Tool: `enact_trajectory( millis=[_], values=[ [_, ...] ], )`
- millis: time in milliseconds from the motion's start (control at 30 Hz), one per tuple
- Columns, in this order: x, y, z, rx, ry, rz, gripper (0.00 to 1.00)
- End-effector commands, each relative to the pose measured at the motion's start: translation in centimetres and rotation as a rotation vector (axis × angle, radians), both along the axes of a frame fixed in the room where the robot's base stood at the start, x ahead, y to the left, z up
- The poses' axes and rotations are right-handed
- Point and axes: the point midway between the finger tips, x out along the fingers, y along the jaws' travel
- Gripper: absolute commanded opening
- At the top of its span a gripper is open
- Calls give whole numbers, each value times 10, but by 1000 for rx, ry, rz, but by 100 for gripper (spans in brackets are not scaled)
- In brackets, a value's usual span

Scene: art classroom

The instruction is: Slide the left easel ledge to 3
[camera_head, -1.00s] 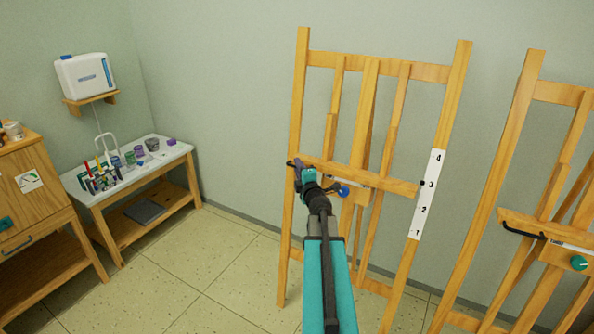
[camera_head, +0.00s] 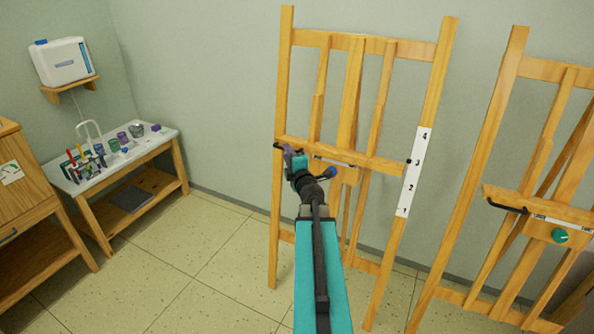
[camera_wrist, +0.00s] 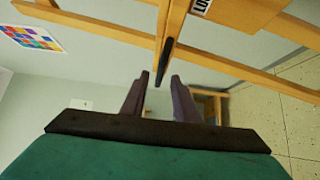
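The left easel (camera_head: 285,70) is light wood. Its ledge (camera_head: 385,163) crosses it at mid height, tilting down to the right in the picture. A black pointer at the ledge's right end sits beside the 3 on the white number strip (camera_head: 414,172), which reads 1 to 4. A blue knob (camera_head: 330,172) shows below the ledge. My gripper (camera_head: 288,153) is at the ledge's left end, by the black handle. In the wrist view my gripper (camera_wrist: 160,76) is open, and the black handle (camera_wrist: 168,50) reaches between the fingertips in the picture; the fingers stand apart from it.
A second easel (camera_head: 508,80) with a green knob (camera_head: 560,236) stands to the right. A white-topped table (camera_head: 150,145) with art supplies and a wooden cabinet (camera_head: 35,205) are at the left. The floor between them and the left easel is clear.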

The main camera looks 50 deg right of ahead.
Motion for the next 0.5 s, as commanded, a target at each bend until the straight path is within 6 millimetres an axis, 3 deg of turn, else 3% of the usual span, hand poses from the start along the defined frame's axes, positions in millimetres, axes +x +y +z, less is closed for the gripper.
enact_trajectory(
  millis=[500],
  values=[
    [-41,24,2,1,1,0,28]
  ],
)
